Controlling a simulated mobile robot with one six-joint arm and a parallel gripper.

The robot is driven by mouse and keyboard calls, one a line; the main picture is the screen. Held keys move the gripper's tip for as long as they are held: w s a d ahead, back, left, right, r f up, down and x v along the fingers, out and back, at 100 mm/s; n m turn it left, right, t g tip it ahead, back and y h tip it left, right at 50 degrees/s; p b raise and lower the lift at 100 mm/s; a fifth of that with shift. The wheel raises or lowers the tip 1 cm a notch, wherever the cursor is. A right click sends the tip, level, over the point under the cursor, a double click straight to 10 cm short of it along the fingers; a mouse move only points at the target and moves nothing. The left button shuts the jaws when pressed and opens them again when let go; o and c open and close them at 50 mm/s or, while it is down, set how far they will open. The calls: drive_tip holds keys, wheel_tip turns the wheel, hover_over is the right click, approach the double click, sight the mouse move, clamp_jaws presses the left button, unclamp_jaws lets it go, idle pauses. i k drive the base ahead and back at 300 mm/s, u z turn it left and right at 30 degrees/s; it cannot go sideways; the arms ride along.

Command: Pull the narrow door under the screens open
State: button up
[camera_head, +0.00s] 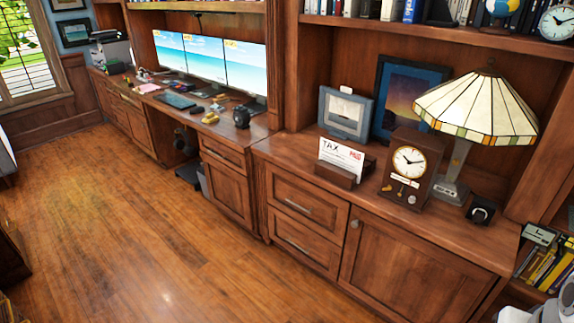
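Three screens (204,58) stand side by side on the long wooden desk at the back. Below their right end is a narrow wooden door (226,189) with a recessed panel, set under a small drawer (222,152). The door appears closed and flush with the cabinet front. Its knob or handle is too small to make out clearly. The open knee space (183,150) is just left of it. My gripper is not in view.
The wooden floor (150,235) in front of the desk is clear. A deeper cabinet with two drawers (304,225) and a wide door (405,270) stands closed at right, bearing a lamp (480,108) and clock (409,162). A dark bin (201,180) stands in the knee space.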

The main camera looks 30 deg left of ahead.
sight(228, 189)
drive_tip(key=u, duration=2.2)
drive_tip(key=i, duration=3.4)
drive_tip(key=z, duration=0.15)
